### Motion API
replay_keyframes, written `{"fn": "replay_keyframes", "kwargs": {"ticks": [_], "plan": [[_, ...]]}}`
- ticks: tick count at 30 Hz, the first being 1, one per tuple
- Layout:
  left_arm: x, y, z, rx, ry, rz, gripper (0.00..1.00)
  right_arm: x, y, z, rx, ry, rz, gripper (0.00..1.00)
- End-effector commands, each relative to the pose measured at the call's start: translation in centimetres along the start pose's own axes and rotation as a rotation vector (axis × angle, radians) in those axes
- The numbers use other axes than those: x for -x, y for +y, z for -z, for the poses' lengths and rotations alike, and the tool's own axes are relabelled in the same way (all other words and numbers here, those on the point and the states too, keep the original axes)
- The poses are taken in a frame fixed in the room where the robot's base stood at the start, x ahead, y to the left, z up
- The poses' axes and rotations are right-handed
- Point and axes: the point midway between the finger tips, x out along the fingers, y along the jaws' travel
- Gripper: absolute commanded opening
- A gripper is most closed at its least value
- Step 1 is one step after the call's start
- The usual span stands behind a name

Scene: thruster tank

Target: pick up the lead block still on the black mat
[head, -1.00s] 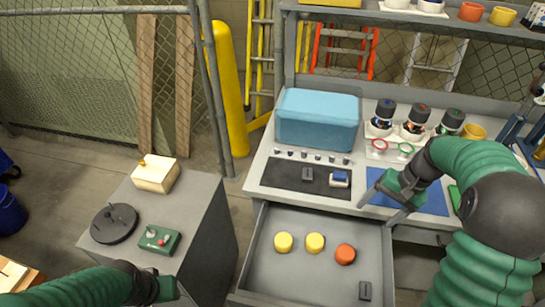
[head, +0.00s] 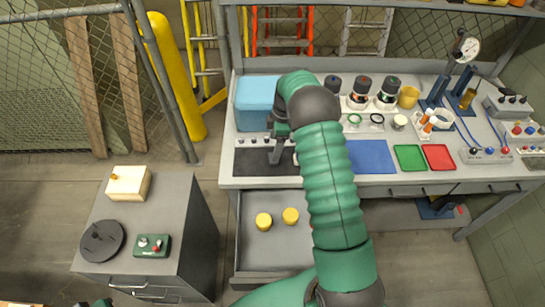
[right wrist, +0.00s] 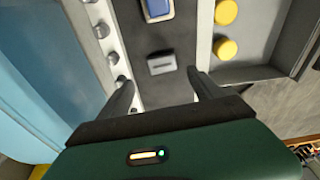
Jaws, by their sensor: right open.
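The lead block (right wrist: 161,63), a small grey block with a slot-like mark, lies on the black mat (right wrist: 160,38) in the right wrist view. It sits just beyond and between the fingertips of my right gripper (right wrist: 160,80), which is open and empty. In the head view my right gripper (head: 281,153) is over the black mat (head: 249,159) and hides the block. Only a sliver of my left arm shows at the lower left; its gripper is out of view.
A blue-topped block (right wrist: 157,9) is farther along the mat. A row of knobs (right wrist: 112,58) and a blue box (head: 254,103) stand beside the mat. The open drawer (head: 262,265) below holds yellow pucks (head: 264,221); my right arm covers part of it.

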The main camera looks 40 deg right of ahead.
Motion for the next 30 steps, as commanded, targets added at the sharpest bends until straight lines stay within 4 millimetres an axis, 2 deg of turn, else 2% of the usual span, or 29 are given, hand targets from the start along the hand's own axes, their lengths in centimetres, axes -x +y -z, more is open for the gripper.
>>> {"fn": "replay_keyframes", "kwargs": {"ticks": [5, 9, 12, 20, 21, 30], "plan": [[0.6, 0.0, 0.2, 0.001, 0.0, 0.0, 0.36, -1.7, -0.1, -0.2, -0.001, -0.001, 0.001, 0.75], [1.8, 0.0, 0.5, 0.001, 0.0, 0.0, 0.36, -4.2, -0.4, -0.8, -0.002, 0.001, 0.005, 0.75], [1.9, 0.0, 0.5, 0.001, 0.0, 0.0, 0.36, -5.8, -0.3, -0.8, -0.001, 0.001, 0.002, 0.75], [1.9, 0.0, 0.5, 0.0, 0.0, 0.0, 0.36, -6.5, -0.2, -0.8, -0.001, 0.001, -0.001, 0.75], [1.9, 0.0, 0.5, 0.001, 0.0, 0.0, 0.36, -6.5, -0.2, -0.8, -0.001, 0.001, -0.001, 0.68], [1.9, 0.0, 0.5, 0.001, 0.0, 0.0, 0.36, -6.5, -0.2, -0.8, -0.002, 0.002, -0.001, 0.28]]}}
